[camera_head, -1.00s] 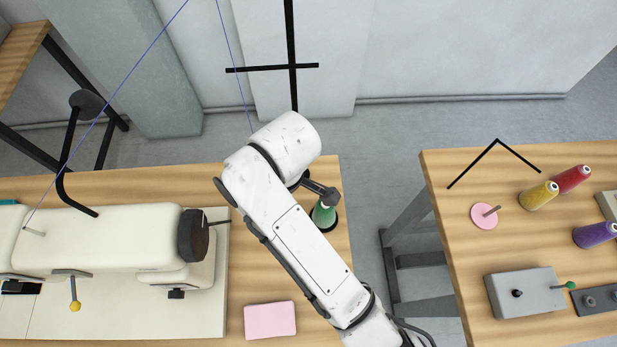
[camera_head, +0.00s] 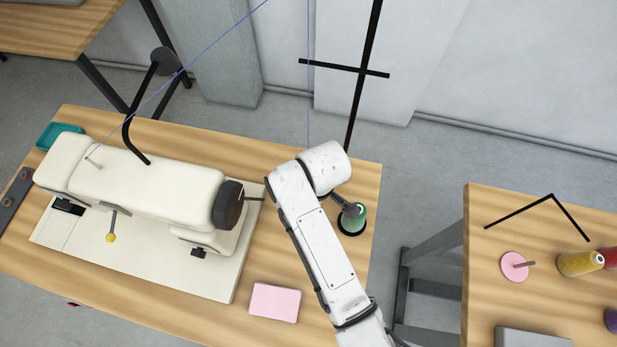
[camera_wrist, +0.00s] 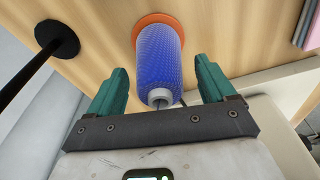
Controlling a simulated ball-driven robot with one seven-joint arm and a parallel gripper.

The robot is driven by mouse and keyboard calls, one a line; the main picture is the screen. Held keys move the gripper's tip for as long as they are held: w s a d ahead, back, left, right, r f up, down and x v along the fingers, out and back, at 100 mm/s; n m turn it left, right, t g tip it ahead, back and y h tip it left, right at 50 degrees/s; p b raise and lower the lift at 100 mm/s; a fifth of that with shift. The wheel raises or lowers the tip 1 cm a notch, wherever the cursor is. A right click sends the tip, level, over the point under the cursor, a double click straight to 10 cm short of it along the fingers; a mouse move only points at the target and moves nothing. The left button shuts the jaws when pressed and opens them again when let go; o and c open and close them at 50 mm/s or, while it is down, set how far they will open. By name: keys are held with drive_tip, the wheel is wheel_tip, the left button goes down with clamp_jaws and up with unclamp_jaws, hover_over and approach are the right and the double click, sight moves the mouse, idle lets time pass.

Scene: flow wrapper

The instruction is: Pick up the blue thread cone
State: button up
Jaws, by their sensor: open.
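The blue thread cone (camera_wrist: 160,62) shows in the wrist view, with its pale tip toward the camera and its wide end on an orange round base (camera_wrist: 150,21) on the wooden table. My gripper (camera_wrist: 160,76) is open, with one green finger on each side of the cone. Gaps show between the fingers and the cone, and nothing is held. In the head view my arm covers the spot, and I cannot make out the blue cone there.
A black round foot with a pole (camera_wrist: 57,38) stands left of the cone in the wrist view. In the head view, a cream sewing machine (camera_head: 150,195) and a pink pad (camera_head: 274,302) lie left of my arm. A yellow cone (camera_head: 578,263) stands on the right table.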

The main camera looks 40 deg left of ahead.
drive_tip(key=shift+f, duration=0.3)
drive_tip(key=shift+c, duration=0.3)
drive_tip(key=c, duration=1.1)
